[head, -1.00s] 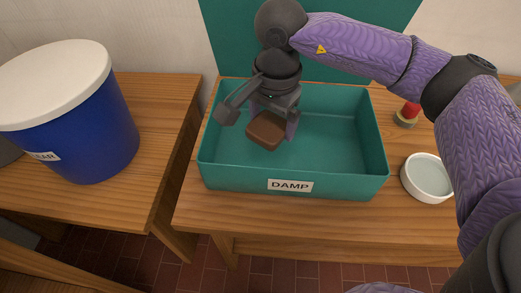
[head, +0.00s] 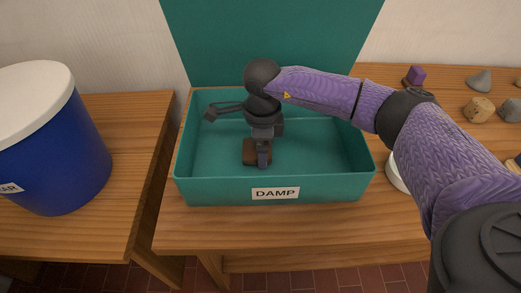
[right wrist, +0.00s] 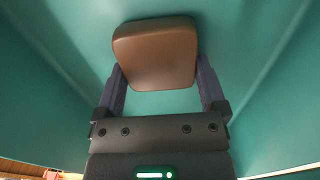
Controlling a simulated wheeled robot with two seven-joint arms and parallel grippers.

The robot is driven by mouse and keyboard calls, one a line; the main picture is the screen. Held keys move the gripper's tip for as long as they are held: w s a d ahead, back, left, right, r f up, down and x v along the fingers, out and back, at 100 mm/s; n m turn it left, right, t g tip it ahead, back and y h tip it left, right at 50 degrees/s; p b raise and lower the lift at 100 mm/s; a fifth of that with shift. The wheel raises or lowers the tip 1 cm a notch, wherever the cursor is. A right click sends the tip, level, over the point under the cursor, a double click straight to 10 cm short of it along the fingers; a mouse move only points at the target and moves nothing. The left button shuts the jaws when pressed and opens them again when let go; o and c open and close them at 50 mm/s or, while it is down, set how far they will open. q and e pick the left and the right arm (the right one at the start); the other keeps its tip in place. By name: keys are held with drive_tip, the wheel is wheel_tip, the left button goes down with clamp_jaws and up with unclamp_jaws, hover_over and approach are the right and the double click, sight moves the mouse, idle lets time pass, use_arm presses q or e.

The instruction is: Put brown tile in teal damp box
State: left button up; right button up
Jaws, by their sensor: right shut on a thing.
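The teal damp box (head: 325,190) stands on the wooden table with a white DAMP label on its front wall and its teal lid raised behind it. My right gripper (head: 262,158) reaches down inside the box, in its left-middle part. It is shut on the brown tile (head: 249,151), which it also holds in the right wrist view (right wrist: 155,55) between the two fingers (right wrist: 160,85). The tile is within the box walls; I cannot tell whether it touches the floor. My left gripper is not in view.
A blue tub (head: 55,150) with a white lid stands on the left table. A white bowl (head: 396,175) is partly hidden behind my arm. Several stones (head: 478,108) and a purple block (head: 415,75) lie at the right. The box's right half is clear.

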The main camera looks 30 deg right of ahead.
drive_tip(key=shift+f, duration=0.25)
drive_tip(key=o, duration=1)
drive_tip(key=shift+o, duration=0.2)
drive_tip(key=shift+r+p, duration=0.3)
drive_tip(key=shift+r, duration=0.15)
use_arm(q)
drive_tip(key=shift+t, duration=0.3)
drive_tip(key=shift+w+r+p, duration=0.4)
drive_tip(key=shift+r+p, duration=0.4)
drive_tip(key=shift+p, duration=0.05)
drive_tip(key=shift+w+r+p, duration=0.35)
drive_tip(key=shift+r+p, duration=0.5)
drive_tip(key=shift+p, duration=0.05)
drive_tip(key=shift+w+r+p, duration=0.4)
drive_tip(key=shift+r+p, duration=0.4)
drive_tip(key=shift+p, duration=0.05)
use_arm(e)
wheel_tip(320, 180, up, 12)
drive_tip(key=shift+f, duration=0.25)
